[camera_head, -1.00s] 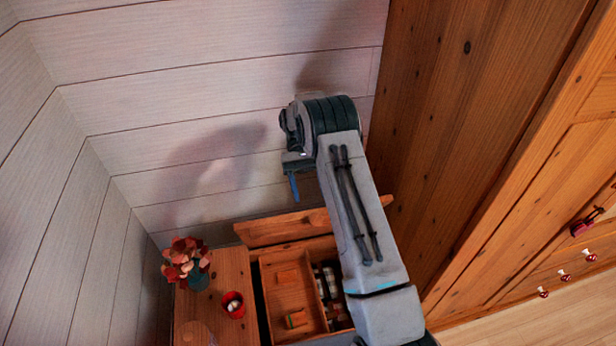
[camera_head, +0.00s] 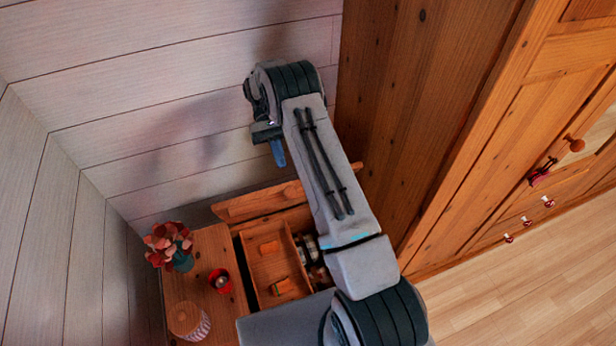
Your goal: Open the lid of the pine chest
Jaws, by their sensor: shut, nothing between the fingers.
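The pine chest (camera_head: 236,248) stands against the plank wall, low in the view. Its lid (camera_head: 262,201) is raised, standing up at the back on the wall side. The inside shows a wooden tray (camera_head: 268,262) with orange items and some round things to its right. My arm hides the chest's right part and part of the lid. My gripper (camera_head: 279,155) points down above the lid, in front of the wall. Its blue fingers look shut and empty, and appear apart from the lid.
A wooden top (camera_head: 200,262) left of the chest holds a flower vase (camera_head: 181,261), a red cup (camera_head: 220,281) and a lidded jar (camera_head: 189,321). A tall pine wardrobe (camera_head: 425,100) rises close on the right. Bare floor (camera_head: 480,300) lies at the lower right.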

